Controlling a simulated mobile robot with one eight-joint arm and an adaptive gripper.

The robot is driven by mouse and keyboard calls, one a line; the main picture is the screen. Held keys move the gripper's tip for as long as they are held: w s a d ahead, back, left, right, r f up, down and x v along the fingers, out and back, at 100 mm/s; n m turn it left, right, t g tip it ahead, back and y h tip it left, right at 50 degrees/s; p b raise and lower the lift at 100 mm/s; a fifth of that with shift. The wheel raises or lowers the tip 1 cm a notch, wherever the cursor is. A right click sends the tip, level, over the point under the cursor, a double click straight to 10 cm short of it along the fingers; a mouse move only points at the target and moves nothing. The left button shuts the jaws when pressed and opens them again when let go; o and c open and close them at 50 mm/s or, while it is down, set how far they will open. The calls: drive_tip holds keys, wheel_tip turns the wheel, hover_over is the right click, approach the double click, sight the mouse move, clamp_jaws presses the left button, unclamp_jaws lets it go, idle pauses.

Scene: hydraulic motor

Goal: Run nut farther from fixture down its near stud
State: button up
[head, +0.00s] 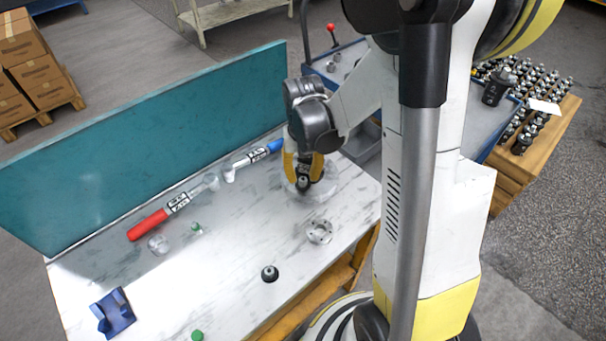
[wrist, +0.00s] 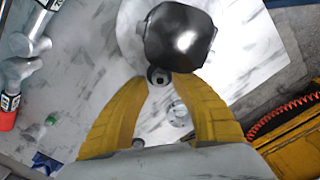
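My gripper (head: 303,176) points down over a pale round disc (head: 322,193) at the back right of the marble-topped table. In the wrist view its yellow fingers (wrist: 159,79) curve inward, tips apart. A small dark round part with a bright centre (wrist: 158,75) sits between the tips; whether they press on it is unclear. A large dark faceted block (wrist: 180,38) hides much of the disc. I cannot make out the studs or which nut is meant. A blue bracket-like fixture (head: 113,312) stands at the front left, with a green nut-like piece (head: 197,336) to its right.
A metal flange (head: 320,231) and a black knob-like part (head: 269,273) lie in front of the gripper. Another green piece (head: 196,227), a clear part (head: 158,244) and red and blue marker-like tools (head: 150,224) lie left. A teal panel (head: 150,150) closes the back.

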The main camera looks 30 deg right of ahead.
clamp_jaws()
drive_tip(key=m, duration=0.5)
drive_tip(key=shift+f+b, duration=0.1)
drive_tip(key=shift+b, duration=0.3)
drive_tip(key=shift+m, duration=0.4)
drive_tip(key=m, duration=0.4)
drive_tip(key=shift+m+b, duration=0.3)
unclamp_jaws()
